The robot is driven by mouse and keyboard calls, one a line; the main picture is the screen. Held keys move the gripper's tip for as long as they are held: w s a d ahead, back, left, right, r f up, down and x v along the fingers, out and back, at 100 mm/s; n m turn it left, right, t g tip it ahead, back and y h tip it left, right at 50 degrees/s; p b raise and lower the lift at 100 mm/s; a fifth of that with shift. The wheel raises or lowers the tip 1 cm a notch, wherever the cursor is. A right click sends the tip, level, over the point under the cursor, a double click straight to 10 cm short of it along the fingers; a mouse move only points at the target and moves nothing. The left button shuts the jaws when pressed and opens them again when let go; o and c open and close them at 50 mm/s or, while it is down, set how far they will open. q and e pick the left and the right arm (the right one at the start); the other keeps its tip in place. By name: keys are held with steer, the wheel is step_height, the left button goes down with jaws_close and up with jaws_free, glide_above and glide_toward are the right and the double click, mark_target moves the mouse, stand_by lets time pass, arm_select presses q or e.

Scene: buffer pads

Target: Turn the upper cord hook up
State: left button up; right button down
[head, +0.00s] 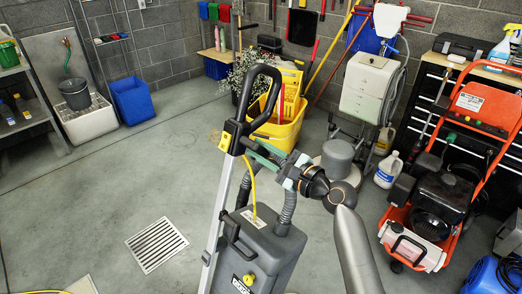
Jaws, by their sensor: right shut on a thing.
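A floor-cleaning machine with a grey body (268,252) stands in front of me. Its silver handle post (219,205) leans up to a black loop handle (262,73). My right gripper (258,153) is at the side of the post, just below the black and yellow head. Its greenish fingers are shut on a small part there, which looks like the upper cord hook; the fingers and the post hide most of it, so its angle cannot be told. A yellow cord (249,182) hangs beside the post. My left gripper is not in view.
A yellow mop bucket (284,132) stands behind the machine. An orange pressure washer (430,205) and a white jug (388,170) stand on the right. Open floor with a drain grate (157,245) lies to the left.

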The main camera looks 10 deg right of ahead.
steer(key=shift+n, duration=0.3)
steer(key=shift+w+d+r+n, duration=0.1)
steer(key=shift+d+r+n, duration=0.05)
steer(key=shift+n, duration=1.05)
steer(key=n, duration=0.3)
steer(key=shift+d+r+n, duration=0.1)
steer(key=shift+r+n, duration=0.1)
steer(key=shift+n, duration=0.1)
steer(key=n, duration=0.3)
steer(key=r+n, duration=0.1)
steer(key=n, duration=0.6)
steer(key=shift+r, duration=0.25)
steer(key=n, duration=0.2)
steer(key=shift+a+r+n, duration=0.15)
steer(key=shift+a+n, duration=0.05)
steer(key=shift+n, duration=0.2)
steer(key=shift+s+a+r+n+p, duration=0.15)
steer(key=shift+n+p, duration=0.15)
steer(key=shift+n, duration=0.85)
steer(key=shift+s+a+n+p, duration=0.1)
steer(key=shift+n+p, duration=0.2)
steer(key=shift+n, duration=0.85)
